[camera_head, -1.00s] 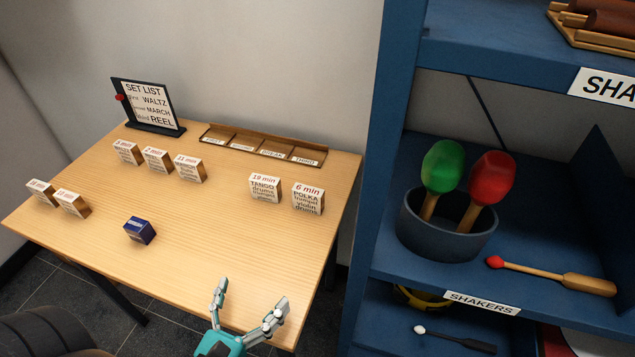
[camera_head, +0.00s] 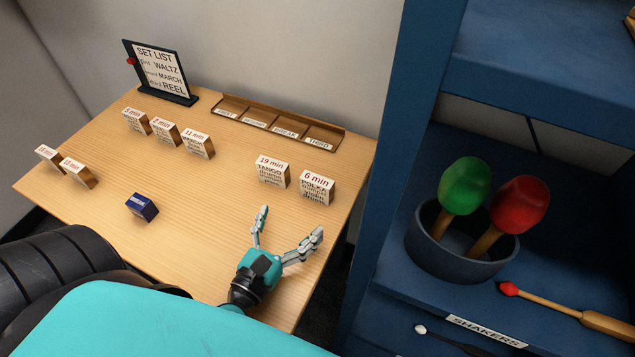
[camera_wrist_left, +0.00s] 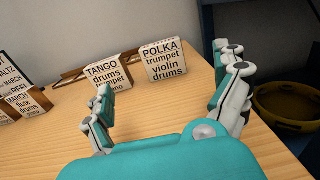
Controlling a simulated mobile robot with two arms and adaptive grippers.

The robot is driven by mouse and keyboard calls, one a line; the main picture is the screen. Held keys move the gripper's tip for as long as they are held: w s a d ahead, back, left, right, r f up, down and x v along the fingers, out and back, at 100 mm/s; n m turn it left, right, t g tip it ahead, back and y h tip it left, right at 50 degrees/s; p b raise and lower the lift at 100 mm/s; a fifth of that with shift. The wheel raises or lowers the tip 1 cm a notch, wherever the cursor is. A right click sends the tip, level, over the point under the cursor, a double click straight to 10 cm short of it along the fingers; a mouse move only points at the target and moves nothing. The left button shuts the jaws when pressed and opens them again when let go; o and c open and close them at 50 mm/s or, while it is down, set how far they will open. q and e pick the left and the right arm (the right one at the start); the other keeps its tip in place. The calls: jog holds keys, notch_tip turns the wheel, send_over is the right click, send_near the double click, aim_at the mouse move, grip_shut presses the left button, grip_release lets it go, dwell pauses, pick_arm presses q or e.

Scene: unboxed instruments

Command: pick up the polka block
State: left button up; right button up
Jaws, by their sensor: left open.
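The polka block (camera_head: 317,187) is a small wooden block with a white label reading "6 min" on top and "POLKA" on its face. It stands upright near the right edge of the table. In the left wrist view the polka block (camera_wrist_left: 164,60) stands ahead, between and beyond the fingertips. My left gripper (camera_head: 292,222) is open and empty, on the near side of the block and apart from it. In the left wrist view its fingers (camera_wrist_left: 165,75) are spread wide. My right gripper is not in view.
The tango block (camera_head: 272,171) stands just left of the polka block. Several other labelled blocks, a dark blue box (camera_head: 142,207), a sign (camera_head: 160,72) and a slotted wooden tray (camera_head: 236,100) are on the table (camera_head: 210,225). A blue shelf (camera_head: 400,130) rises close on the right.

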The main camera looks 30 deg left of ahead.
aim_at(314, 185)
pick_arm(q)
jog(key=w+p, duration=0.1)
jog(key=w, duration=0.5)
jog(key=shift+w+a, duration=0.1)
jog(key=shift+w, duration=0.15)
jog(key=shift+w+r+p, duration=0.2)
jog(key=shift+w+p, duration=0.1)
jog(key=w, duration=0.1)
jog(key=w+p, duration=0.1)
jog(key=w, duration=0.1)
jog(key=shift+w+r, duration=0.3)
jog(key=shift+w+f+p, duration=0.1)
jog(key=shift+w+p, duration=0.2)
jog(key=shift+w, duration=0.25)
jog(key=c, duration=1.3)
